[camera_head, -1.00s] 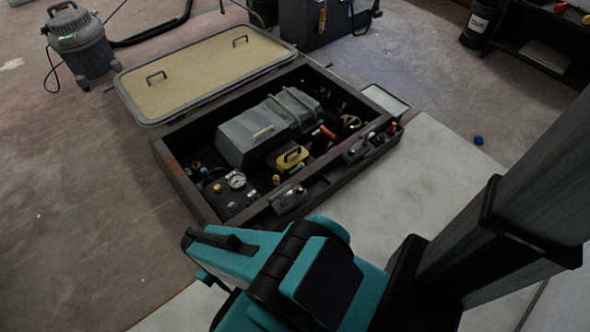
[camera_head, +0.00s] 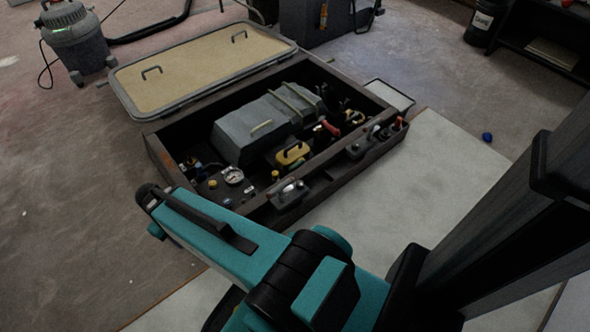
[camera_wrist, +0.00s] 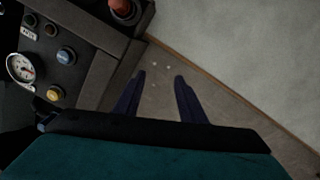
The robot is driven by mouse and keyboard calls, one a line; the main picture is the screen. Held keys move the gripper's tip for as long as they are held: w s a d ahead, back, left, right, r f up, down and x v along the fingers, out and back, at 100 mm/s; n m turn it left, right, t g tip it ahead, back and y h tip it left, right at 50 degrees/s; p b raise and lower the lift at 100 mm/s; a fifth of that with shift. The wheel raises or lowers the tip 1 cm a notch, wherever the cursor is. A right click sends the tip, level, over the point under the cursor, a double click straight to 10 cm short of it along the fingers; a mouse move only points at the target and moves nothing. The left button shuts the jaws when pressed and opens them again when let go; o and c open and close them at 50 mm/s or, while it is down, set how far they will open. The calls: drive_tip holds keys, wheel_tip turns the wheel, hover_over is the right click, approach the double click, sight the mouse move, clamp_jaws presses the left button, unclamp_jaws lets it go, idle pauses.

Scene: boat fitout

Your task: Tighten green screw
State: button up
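I cannot make out a green screw in either view. In the wrist view my gripper (camera_wrist: 160,78) points over the floor beside the dark box, with its two dark fingers apart and nothing between them. The open dark box (camera_head: 300,208) lies in the middle of the head view. Its near left panel carries a round white gauge (camera_head: 232,175). The wrist view shows this gauge (camera_wrist: 20,68) at the left, with a blue knob (camera_wrist: 65,55) and a yellow knob (camera_wrist: 55,93). The fingertips do not show in the head view.
A grey case (camera_head: 243,140) and a yellow part (camera_head: 292,153) sit inside the box. A tan lid panel (camera_head: 200,75) lies open behind it. A red-orange part (camera_wrist: 120,8) is at the wrist view's top. A pale floor panel (camera_head: 400,190) right of the box is mostly clear.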

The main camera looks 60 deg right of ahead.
drive_tip(key=w+d+n+h+b, duration=0.1)
drive_tip(key=w+d+n, duration=0.3)
drive_tip(key=d, duration=0.6)
drive_tip(key=n+g+h, duration=0.2)
drive_tip(key=n+g, duration=0.1)
drive_tip(key=n, duration=0.7)
approach(296, 164)
drive_tip(key=v, duration=0.4)
drive_tip(key=shift+a+r, duration=0.1)
drive_tip(key=shift+a, duration=0.05)
drive_tip(key=shift+s, duration=0.1)
drive_tip(key=b+x, duration=0.2)
drive_tip(key=x, duration=0.2)
drive_tip(key=b+x, duration=0.2)
drive_tip(key=x, duration=0.3)
drive_tip(key=b+x, duration=0.2)
drive_tip(key=x, duration=0.2)
drive_tip(key=shift+d+f, duration=0.35)
